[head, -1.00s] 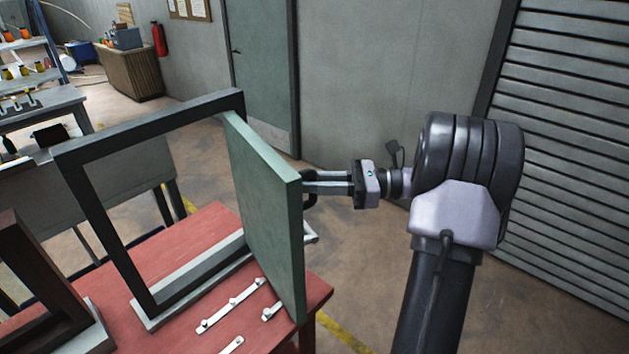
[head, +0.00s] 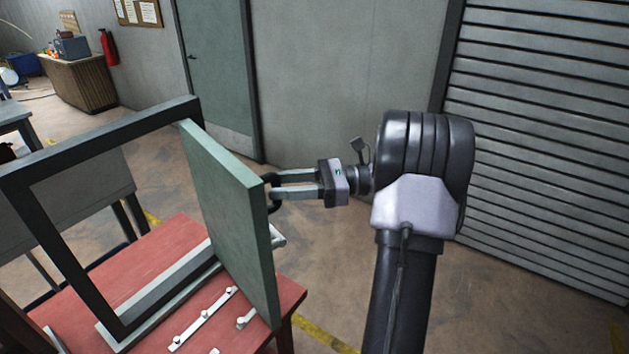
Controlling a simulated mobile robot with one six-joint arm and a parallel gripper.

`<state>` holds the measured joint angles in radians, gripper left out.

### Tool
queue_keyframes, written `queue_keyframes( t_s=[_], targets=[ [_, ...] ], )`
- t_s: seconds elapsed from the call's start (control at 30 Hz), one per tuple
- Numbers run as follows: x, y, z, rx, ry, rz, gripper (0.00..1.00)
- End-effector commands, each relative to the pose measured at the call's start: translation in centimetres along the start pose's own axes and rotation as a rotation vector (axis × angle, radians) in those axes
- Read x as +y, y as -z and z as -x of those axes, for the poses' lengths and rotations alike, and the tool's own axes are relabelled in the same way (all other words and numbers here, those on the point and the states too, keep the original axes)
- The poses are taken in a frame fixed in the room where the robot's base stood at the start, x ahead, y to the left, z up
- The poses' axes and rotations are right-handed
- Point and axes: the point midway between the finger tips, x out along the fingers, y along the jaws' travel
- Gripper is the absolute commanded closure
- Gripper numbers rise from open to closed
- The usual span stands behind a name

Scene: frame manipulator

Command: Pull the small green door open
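The small green door (head: 232,215) hangs in a dark frame (head: 60,245) that stands on a red table. The door is swung well out from the frame, its free edge toward the camera. A dark curved handle (head: 273,193) shows at the door's right face, partly hidden by the door's edge. My gripper (head: 275,186) reaches in from the right, its two fingers at the handle. The fingertips are partly hidden behind the door's edge, and I cannot tell whether they are closed on the handle.
The red table (head: 165,245) carries several small metal fittings (head: 205,318) beside the door. A grey slatted shutter (head: 545,140) and a tall green door (head: 218,75) stand behind. The floor to the right of the table is clear.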

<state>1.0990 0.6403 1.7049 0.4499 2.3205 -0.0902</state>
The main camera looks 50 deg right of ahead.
Motion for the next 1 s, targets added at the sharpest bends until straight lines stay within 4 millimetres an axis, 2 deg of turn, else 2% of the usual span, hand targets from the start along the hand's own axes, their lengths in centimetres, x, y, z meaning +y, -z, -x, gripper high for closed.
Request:
queue_keyframes(
  t_s=[0.4,0.5,0.67,1.0],
  targets=[
    [0.0,-0.2,12.2,0.000,0.004,0.000,0.60],
    [0.0,-0.7,14.2,-0.001,0.002,-0.003,0.60],
    [0.0,-0.3,15.7,-0.001,0.002,0.000,0.60],
    [0.0,0.0,15.8,0.000,0.001,0.000,0.60]
  ],
)
